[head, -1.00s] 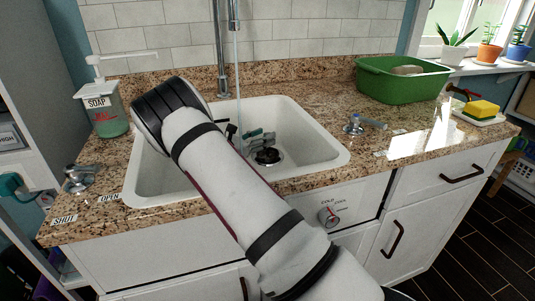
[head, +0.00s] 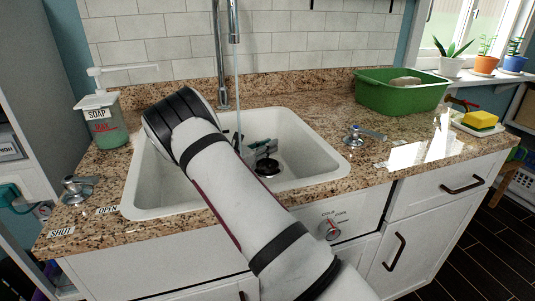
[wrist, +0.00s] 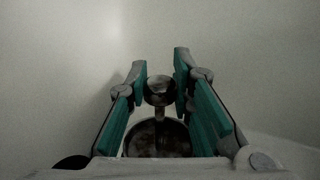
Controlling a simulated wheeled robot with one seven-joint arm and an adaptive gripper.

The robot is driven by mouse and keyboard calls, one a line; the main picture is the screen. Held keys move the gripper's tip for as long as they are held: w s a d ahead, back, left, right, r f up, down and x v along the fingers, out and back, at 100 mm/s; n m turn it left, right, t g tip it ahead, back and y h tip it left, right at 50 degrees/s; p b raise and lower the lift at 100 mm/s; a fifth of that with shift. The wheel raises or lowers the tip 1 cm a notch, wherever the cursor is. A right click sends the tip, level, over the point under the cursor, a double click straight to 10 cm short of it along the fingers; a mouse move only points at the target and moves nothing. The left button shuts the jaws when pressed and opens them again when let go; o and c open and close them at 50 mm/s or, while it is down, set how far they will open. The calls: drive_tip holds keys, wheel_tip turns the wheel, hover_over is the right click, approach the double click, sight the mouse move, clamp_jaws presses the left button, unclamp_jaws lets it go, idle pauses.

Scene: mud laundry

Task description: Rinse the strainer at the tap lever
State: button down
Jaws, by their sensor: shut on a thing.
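In the wrist view my gripper (wrist: 160,66) has its green-padded fingers on either side of a metal strainer (wrist: 158,138). The strainer's round knob (wrist: 159,90) sits between the fingers, with its wider dark bowl behind. In the head view the gripper (head: 260,148) is low in the white sink (head: 315,150), close by the drain (head: 267,167). The strainer is small and partly hidden there.
A soap dispenser (head: 105,120) stands at the back left. A second handle (head: 354,136) with a blue mark is right of the sink. A green tub (head: 400,97) and a yellow sponge (head: 481,119) on a dish stand farther right. The sink's right side is clear.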

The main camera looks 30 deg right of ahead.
sight(266, 166)
wheel_tip(266, 166, up, 9)
drive_tip(key=shift+f+p, duration=0.15)
drive_tip(key=shift+p, duration=0.7)
drive_tip(key=s+a+r+p, duration=0.7)
drive_tip(key=s+r+p, duration=0.4)
drive_tip(key=p, duration=0.1)
drive_tip(key=s+a+r+p, duration=0.6)
drive_tip(key=s+r+p, duration=0.5)
drive_tip(key=p, duration=0.2)
drive_tip(key=w+d+f+b, duration=0.1)
drive_tip(key=w+f+b, duration=0.2)
drive_tip(key=w+b, duration=0.8)
drive_tip(key=shift+w+d+f, duration=0.15)
drive_tip(key=shift+w+d, duration=0.25)
drive_tip(key=shift+w, duration=1)
drive_tip(key=shift+d, duration=0.2)
drive_tip(key=shift+s+d, duration=0.1)
drive_tip(key=shift+d, duration=0.3)
